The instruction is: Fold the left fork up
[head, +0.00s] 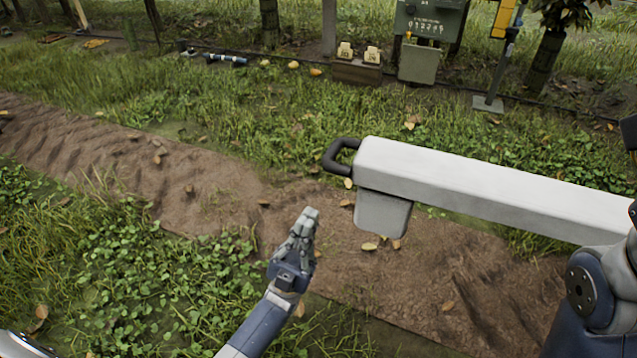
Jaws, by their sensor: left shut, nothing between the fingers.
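A long pale grey-white beam, which looks like the left fork (470,182), runs from the right side to the middle of the head view. It lies nearly level. A black loop handle (341,156) is on its left end, and a grey block (382,213) hangs under that end. My left gripper (309,216) is shut and empty. In the picture it is below and left of the handle, apart from the fork. The fork's right end is hidden behind my right arm at the right edge. My right gripper is not in view.
A bare soil strip (225,190) crosses the grass behind and below the fork, with scattered leaves. Farther back are a wooden crate (357,72), a green-grey box (420,62), a post on a flat base (488,103) and tree trunks. The space around my left gripper looks free.

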